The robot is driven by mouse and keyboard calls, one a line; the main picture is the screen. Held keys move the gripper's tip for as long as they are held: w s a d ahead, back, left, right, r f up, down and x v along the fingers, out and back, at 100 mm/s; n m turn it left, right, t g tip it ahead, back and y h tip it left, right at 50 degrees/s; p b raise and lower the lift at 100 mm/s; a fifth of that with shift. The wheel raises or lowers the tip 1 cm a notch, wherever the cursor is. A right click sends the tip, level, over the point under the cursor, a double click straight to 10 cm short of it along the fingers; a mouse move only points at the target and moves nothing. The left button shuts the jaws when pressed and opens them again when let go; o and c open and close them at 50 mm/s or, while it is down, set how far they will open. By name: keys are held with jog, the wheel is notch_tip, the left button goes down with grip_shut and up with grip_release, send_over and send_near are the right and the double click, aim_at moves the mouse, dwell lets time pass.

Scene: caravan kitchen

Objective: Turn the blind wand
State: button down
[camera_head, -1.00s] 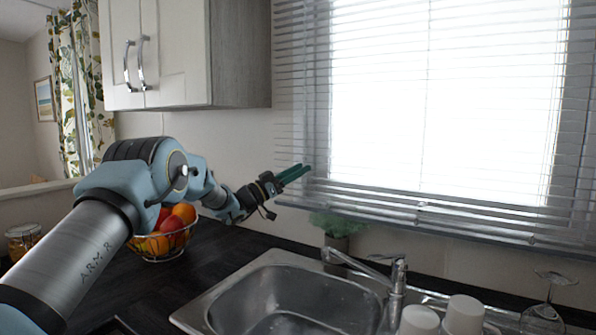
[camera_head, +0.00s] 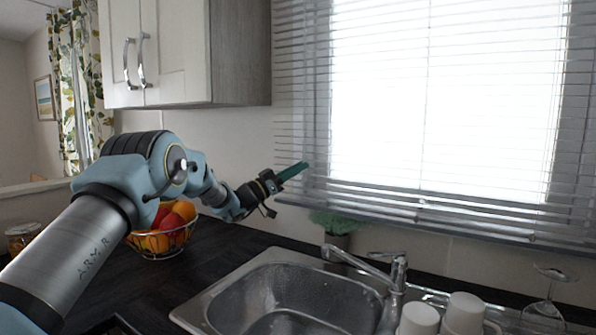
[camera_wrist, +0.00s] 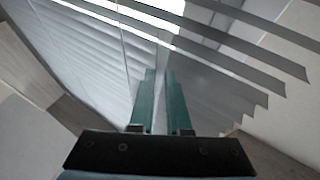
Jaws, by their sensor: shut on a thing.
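The window blind (camera_head: 301,110) hangs on the right in the head view, with its slats lowered to near the sill. My gripper (camera_head: 304,165) is at the blind's lower left edge, its green fingers pointing right and slightly up. In the wrist view, my gripper (camera_wrist: 160,74) is nearly closed, with a narrow gap between the fingers. A thin, pale upright line, seemingly the blind wand (camera_wrist: 157,46), runs down to the fingertips, and the fingers are shut on it. The wand cannot be made out in the head view. The slats (camera_wrist: 225,55) slant across behind the fingers.
A wall cabinet (camera_head: 185,55) hangs above and left of my gripper. Below are a wire fruit bowl (camera_head: 160,243), a small potted plant (camera_head: 337,232), the sink (camera_head: 290,305) with its tap (camera_head: 398,272), upturned cups (camera_head: 463,315) and a glass (camera_head: 543,315).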

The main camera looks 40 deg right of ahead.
jog(key=shift+s+d+n+t+y+b, duration=0.15)
jog(key=shift+s+n+t+y+b, duration=0.25)
jog(key=shift+n+t+y+b, duration=2.6)
jog(key=shift+s+d+n+t+y+b, duration=0.15)
jog(key=shift+s+n+t+b, duration=0.25)
jog(key=shift+n+t+b, duration=3.05)
jog(key=shift+s+d+n+t+y+b, duration=0.35)
jog(key=shift+t+y+b, duration=1.05)
jog(key=shift+t, duration=4.15)
jog(key=shift+a+n+t+y, duration=0.2)
jog(key=shift+n+t+y, duration=0.1)
jog(key=shift+y, duration=0.05)
jog(key=c, duration=0.9)
grip_release()
jog(key=shift+f, duration=0.1)
